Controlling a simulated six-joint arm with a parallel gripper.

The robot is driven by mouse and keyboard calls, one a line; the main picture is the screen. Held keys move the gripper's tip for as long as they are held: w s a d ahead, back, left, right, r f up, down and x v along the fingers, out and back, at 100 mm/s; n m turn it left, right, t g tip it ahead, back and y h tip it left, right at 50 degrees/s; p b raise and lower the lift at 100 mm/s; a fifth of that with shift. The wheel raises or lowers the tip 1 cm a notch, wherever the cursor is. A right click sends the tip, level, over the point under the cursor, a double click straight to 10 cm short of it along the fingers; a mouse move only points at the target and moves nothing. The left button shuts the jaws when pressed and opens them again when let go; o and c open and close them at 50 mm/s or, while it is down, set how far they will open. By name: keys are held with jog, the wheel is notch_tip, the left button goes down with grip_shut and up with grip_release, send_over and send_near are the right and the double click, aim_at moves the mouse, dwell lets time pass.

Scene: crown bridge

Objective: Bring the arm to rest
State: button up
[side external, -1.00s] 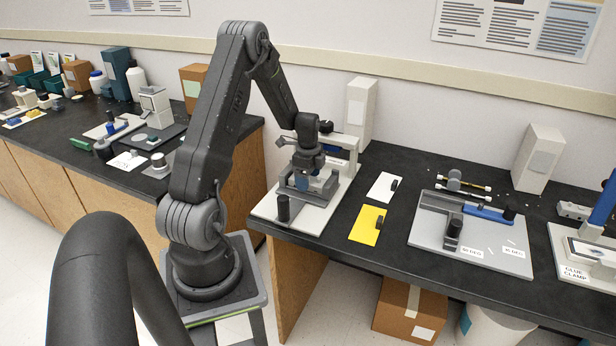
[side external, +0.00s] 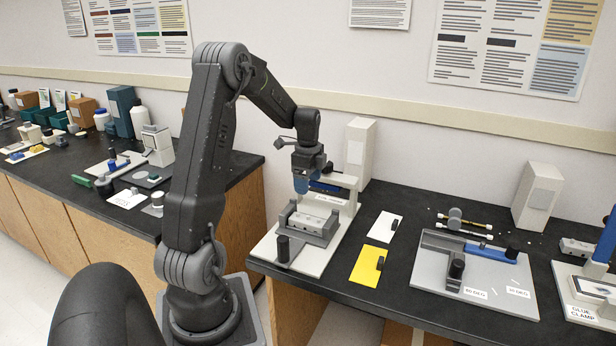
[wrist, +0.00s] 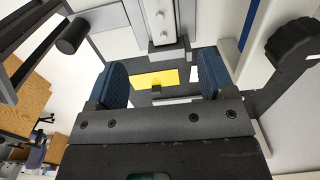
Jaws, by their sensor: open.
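My gripper (side external: 302,182) hangs above the grey clamp fixture (side external: 308,228) on its white base plate, at the near left of the right-hand bench. A gap shows between the gripper and the fixture. In the wrist view my gripper (wrist: 160,85) has its two blue pads wide apart with nothing held between them. A light block with small round marks (wrist: 165,20) sits in the fixture at the top of the wrist view. The arm's links rise from the pedestal and bend over to the fixture.
A yellow card (side external: 370,265) and a white card (side external: 387,227) lie right of the fixture. A grey plate with a blue bar (side external: 475,270) and a glue clamp station (side external: 590,285) stand further right. A tall pale box (side external: 360,155) stands behind. Another bench (side external: 60,190) is at left.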

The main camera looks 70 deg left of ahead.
jog(key=shift+r, duration=0.7)
jog(key=shift+d, duration=0.1)
jog(key=w+d+r+n+t+y, duration=0.1)
jog(key=d+r+n, duration=0.1)
jog(key=d+r, duration=0.45)
jog(key=d+r+n+t, duration=0.1)
jog(key=d+r, duration=0.2)
jog(key=d, duration=0.7)
jog(key=s+d+r+n+t, duration=0.1)
jog(key=s+d+n, duration=0.2)
jog(key=s+d, duration=0.3)
jog(key=s+d+r+n+t+h, duration=0.1)
jog(key=s+d, duration=0.4)
jog(key=d, duration=0.7)
jog(key=shift+s+r+n+t, duration=0.4)
jog(key=shift+n+t, duration=0.4)
jog(key=shift+n, duration=0.2)
